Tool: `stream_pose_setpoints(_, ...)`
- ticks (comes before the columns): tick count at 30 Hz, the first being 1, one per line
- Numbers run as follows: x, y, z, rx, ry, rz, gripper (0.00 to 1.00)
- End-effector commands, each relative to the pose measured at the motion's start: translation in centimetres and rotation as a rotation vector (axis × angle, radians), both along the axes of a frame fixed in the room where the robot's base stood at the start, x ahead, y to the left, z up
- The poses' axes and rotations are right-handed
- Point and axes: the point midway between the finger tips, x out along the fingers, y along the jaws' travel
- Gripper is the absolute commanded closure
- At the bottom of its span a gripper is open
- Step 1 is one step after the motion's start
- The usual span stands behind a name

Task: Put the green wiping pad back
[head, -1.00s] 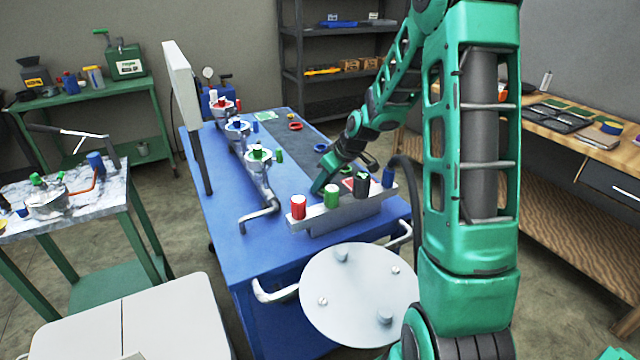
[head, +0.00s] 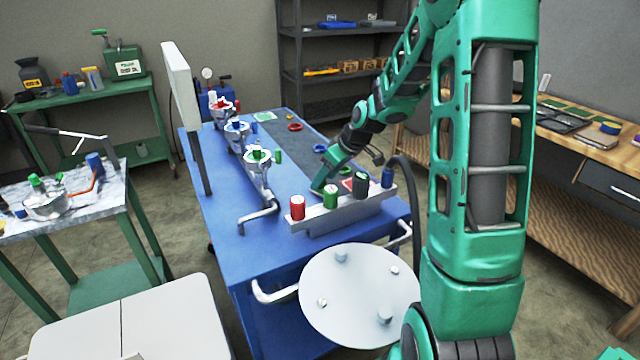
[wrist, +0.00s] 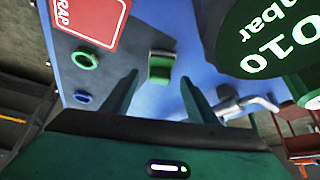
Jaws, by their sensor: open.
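My gripper (wrist: 158,80) is open and empty, with one finger on either side of the view of the pad. I cannot tell how far the fingertips are above it. In the head view my gripper (head: 319,188) is low over the blue bench (head: 225,200), behind the grey rack, and the pad is not clearly seen there. A flat pale-green patch (head: 265,116) lies at the bench's far end.
The grey rack (head: 330,222) holds red, green, black and blue cylinders close to my gripper. A lettered green-black cylinder (wrist: 255,35) looms at upper right. A red scrap plate (wrist: 90,18), green ring (wrist: 84,60) and blue ring (wrist: 82,97) lie left. Valves line the bench's left side.

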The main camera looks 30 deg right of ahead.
Motion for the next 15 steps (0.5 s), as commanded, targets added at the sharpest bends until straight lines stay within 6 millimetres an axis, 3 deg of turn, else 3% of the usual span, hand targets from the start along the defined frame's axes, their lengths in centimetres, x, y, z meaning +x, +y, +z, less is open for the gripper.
stream_pose_setpoints(7, -2.2, -1.0, 4.5, -0.002, -0.003, -0.002, 0.47)
stream_pose_setpoints(15, -3.8, -1.5, 7.2, -0.001, -0.001, 0.0, 0.47)
